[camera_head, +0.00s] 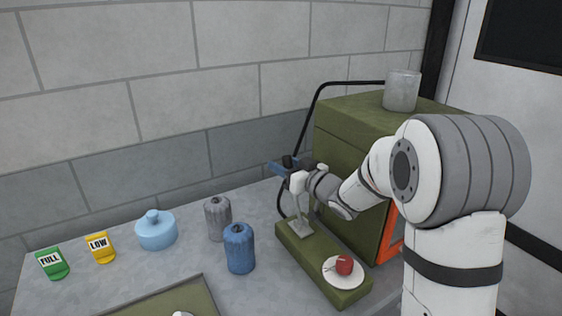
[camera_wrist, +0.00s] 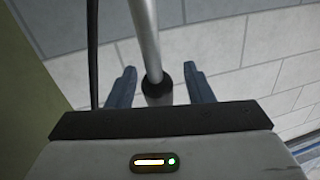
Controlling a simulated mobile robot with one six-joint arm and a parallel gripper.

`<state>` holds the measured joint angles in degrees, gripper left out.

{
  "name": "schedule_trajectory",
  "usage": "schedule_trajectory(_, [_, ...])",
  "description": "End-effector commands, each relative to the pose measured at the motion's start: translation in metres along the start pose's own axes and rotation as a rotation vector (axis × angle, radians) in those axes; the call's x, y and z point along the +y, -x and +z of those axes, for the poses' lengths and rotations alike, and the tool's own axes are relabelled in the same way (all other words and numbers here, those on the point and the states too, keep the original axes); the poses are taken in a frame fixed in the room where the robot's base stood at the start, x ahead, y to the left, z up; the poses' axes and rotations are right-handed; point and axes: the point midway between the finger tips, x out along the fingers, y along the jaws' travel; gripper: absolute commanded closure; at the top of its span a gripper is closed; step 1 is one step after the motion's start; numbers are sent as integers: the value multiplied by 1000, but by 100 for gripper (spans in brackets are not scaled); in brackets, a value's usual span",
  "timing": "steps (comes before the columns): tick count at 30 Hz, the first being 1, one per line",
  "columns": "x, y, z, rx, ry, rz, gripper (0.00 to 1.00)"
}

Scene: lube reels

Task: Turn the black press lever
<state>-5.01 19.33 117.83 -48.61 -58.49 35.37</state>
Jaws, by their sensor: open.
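The press has a green base (camera_head: 325,268) with an upright grey post (camera_head: 299,215) near its back end. A small black piece (camera_head: 288,161) shows at the top by my gripper (camera_head: 285,169); I cannot tell whether it is the lever. In the wrist view, a grey metal rod (camera_wrist: 145,38) with a black collar (camera_wrist: 157,84) runs between the two blue fingers of my gripper (camera_wrist: 160,70). The fingers are open, one on each side of the rod, with gaps showing. The lever's far end is out of the wrist view.
A red ball-like piece (camera_head: 344,264) sits on a white disc (camera_head: 335,273) on the base's front. A blue canister (camera_head: 239,248) and grey canister (camera_head: 217,217) stand left. A black hose (camera_head: 312,112) arches near my gripper.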

Motion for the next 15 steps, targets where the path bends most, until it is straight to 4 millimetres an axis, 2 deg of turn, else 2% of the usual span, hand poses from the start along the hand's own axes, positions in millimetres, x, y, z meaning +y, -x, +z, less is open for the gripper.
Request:
schedule_trajectory(3, [1, -8, 0, 0, -1, 1, 53])
schedule_trajectory(11, [1, -10, 0, 1, -1, 4, 53])
schedule_trajectory(15, [2, -10, 0, 0, -1, 4, 62])
